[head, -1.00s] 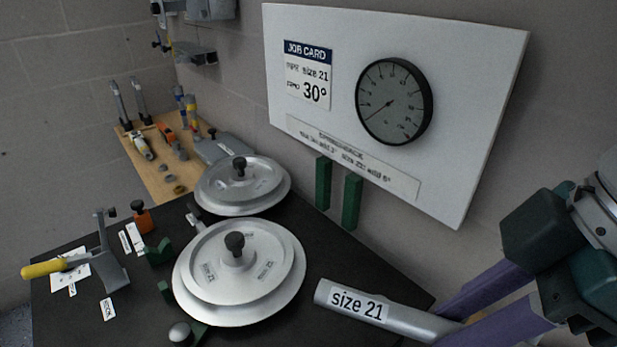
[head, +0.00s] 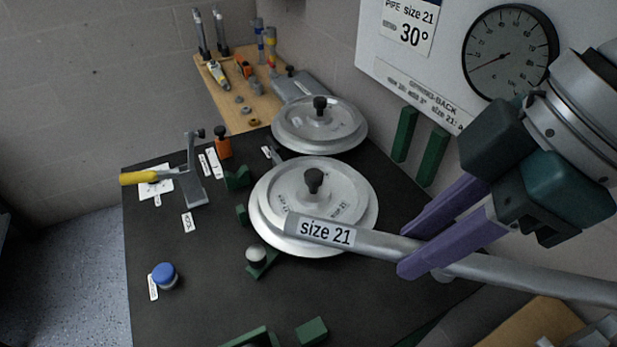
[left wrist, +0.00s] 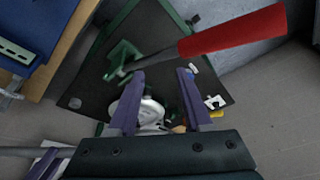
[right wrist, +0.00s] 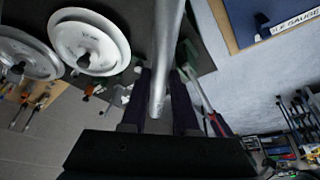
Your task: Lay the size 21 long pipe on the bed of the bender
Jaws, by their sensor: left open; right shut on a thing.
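My right gripper (head: 408,248) is shut on the size 21 long pipe (head: 550,279). In the head view the pipe's labelled end lies across the near edge of the front silver disc (head: 262,205), and the rest runs off to the right. I cannot tell whether it touches the disc. The pipe also shows between the fingers in the right wrist view (right wrist: 166,50). The black bed of the bender (head: 200,290) carries the discs and green blocks (head: 312,330). My left gripper (left wrist: 158,85) is open and empty in the left wrist view, outside the head view.
A yellow-handled lever (head: 140,178), an orange block (head: 223,145) and a blue-capped knob (head: 165,273) stand on the bed. A second disc (head: 320,122) is behind. The gauge board (head: 440,70) is on the wall at right. A red handle (left wrist: 235,32) crosses the left wrist view.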

